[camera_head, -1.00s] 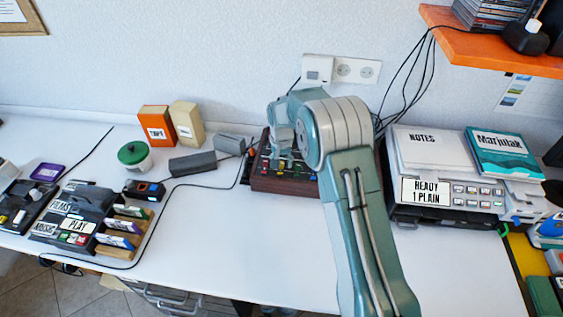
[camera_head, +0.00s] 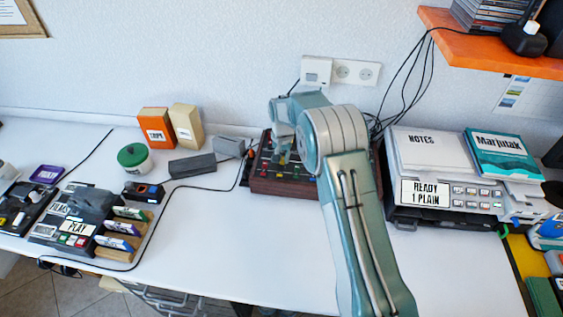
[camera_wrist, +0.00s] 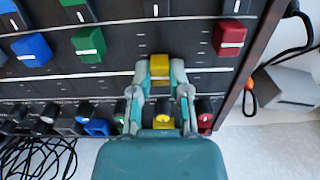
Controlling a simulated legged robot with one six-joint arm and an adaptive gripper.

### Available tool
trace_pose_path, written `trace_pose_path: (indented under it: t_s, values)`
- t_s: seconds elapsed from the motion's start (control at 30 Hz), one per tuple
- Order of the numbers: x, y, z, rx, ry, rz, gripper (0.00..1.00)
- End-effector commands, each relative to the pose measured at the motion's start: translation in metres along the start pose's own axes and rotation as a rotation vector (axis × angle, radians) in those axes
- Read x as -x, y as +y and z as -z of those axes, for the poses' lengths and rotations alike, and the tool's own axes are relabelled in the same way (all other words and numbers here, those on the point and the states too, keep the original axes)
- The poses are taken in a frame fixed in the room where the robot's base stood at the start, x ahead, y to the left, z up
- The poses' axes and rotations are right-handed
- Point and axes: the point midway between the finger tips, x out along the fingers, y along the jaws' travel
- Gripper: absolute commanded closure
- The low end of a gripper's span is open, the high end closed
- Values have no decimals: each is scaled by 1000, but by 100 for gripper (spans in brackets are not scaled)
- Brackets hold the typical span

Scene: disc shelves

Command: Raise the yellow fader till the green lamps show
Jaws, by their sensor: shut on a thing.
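The mixer (camera_head: 285,186) is a dark console with a wooden edge, standing against the wall and partly hidden by my arm. The yellow fader (camera_wrist: 159,67) sits between my gripper's fingertips in the wrist view. My gripper (camera_wrist: 160,78) is shut on its cap from both sides. Beside it are a red fader (camera_wrist: 229,37), a green fader (camera_wrist: 88,43) and a blue fader (camera_wrist: 31,47), each with a white line. A row of knobs with coloured buttons lies below them in the wrist view. I cannot make out any lit green lamps.
Grey blocks (camera_head: 192,165) and a cable lie left of the mixer. A printer (camera_head: 440,195) with notes and a book on top stands to its right. Black cables hang behind. The white desk (camera_head: 240,240) in front is clear. An orange shelf (camera_head: 490,45) overhangs the upper right.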

Motion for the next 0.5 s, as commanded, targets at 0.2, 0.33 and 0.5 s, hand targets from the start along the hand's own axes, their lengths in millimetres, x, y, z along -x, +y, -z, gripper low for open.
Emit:
trace_pose_path:
  t_s: [0.2, 0.33, 0.5]
  values:
    - [-1, -1, 2, 1, -1, 1, 100]
    - [-1, -1, 1, 1, -1, 1, 73]
    - [-1, -1, 1, 1, -1, 0, 43]
